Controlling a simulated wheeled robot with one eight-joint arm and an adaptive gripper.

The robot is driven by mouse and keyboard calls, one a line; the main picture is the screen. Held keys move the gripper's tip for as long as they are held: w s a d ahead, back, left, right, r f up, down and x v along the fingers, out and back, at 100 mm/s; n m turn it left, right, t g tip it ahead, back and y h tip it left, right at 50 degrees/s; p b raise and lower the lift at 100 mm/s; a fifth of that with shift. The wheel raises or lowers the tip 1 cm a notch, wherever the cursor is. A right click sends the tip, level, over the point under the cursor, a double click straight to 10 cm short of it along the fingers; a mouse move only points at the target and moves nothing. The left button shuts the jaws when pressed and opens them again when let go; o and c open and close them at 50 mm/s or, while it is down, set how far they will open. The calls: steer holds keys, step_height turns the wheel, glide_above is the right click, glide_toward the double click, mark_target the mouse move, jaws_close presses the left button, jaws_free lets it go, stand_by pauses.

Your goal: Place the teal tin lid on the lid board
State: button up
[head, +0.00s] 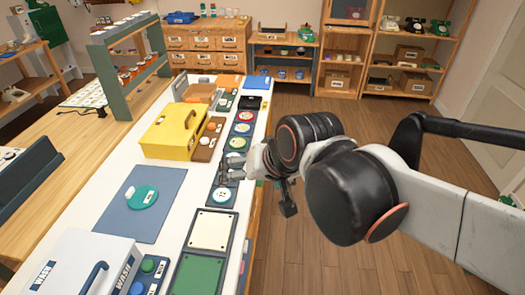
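I cannot tell for certain whether this blue board is the lid board. A dark strip with several round coloured discs (242,128) runs along the worktop's right side. My gripper (234,169) is over this strip, near a white disc (222,194), well apart from the teal lid. Its fingers are small and partly hidden by my arm, so their opening is unclear. I see nothing held in it.
A yellow toolbox (172,131) stands behind the blue board. A grey-white case (82,266) stands at the front left. Cream (211,230) and green (197,274) panels lie at the front right. The wooden floor (330,250) is open to the right.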

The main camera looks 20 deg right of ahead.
steer(key=s+d+n, duration=0.1)
steer(key=s+d+n+h, duration=0.1)
steer(key=s, duration=0.1)
steer(key=s+d+n, duration=0.1)
steer(key=shift+s+d+h, duration=0.25)
steer(key=shift+s+h, duration=0.05)
